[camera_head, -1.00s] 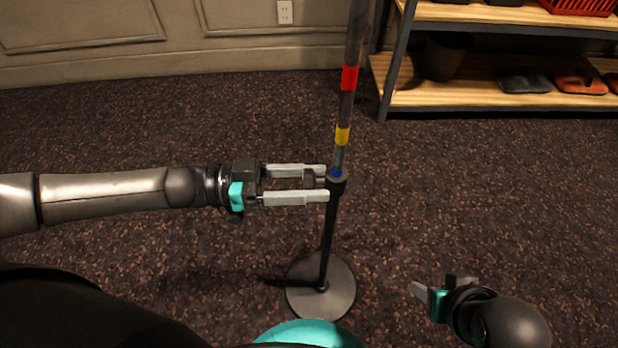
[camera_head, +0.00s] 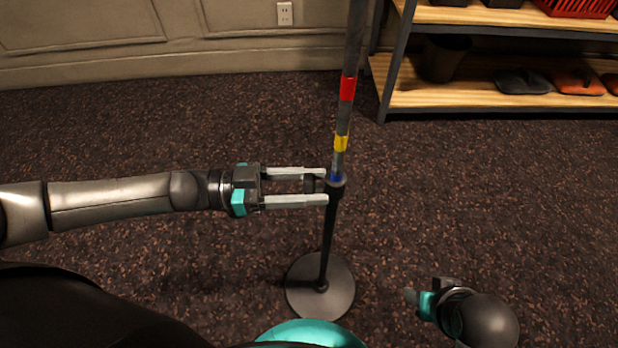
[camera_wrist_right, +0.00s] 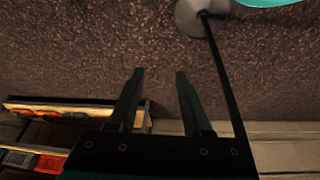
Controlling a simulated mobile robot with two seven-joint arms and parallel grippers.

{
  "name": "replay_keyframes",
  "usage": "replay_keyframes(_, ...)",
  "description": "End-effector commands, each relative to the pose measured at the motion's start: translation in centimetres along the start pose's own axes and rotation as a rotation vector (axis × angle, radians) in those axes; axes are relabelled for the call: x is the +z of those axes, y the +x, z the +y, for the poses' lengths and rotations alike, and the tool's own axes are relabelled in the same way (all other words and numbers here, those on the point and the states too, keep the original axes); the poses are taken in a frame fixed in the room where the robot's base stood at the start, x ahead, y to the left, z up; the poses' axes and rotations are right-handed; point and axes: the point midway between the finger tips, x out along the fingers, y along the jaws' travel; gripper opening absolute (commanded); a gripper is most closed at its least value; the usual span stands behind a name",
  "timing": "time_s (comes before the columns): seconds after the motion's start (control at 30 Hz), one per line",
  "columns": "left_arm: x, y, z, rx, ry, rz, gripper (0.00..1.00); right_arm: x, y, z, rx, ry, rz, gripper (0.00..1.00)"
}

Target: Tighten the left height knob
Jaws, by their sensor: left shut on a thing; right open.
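A dark upright stand (camera_head: 329,235) with a round base (camera_head: 333,290) stands on the carpet in front of me. The small dark left height knob (camera_head: 308,184) sticks out left of the collar. My left gripper (camera_head: 324,187) reaches in from the left and is shut on this knob, one finger on each side. The fingers partly hide it. My right gripper (camera_head: 420,296) is low at the right, apart from the stand. In the right wrist view its fingers (camera_wrist_right: 160,76) are open and empty.
A shelf unit (camera_head: 440,98) with wooden boards stands at the back right, with a dark bin (camera_head: 442,60), shoes (camera_head: 578,82) and a red basket (camera_head: 578,8). A panelled wall (camera_head: 170,45) is behind. The carpet around the stand is clear.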

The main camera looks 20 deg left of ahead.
Motion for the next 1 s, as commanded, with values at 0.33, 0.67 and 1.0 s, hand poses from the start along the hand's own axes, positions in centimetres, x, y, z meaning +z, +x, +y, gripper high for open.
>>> replay_keyframes(0.33,-0.1,0.0,0.0,0.000,0.269,0.000,0.00,1.7,3.1,-0.1,-0.002,-0.002,-0.054,0.49)
replay_keyframes(0.67,0.1,0.0,0.0,0.001,0.314,-0.001,0.00,2.0,3.6,-0.1,-0.002,-0.002,-0.058,0.49)
replay_keyframes(1.0,0.0,0.0,0.0,0.000,0.311,-0.001,0.79,2.0,3.5,-0.1,-0.002,-0.002,-0.058,0.49)
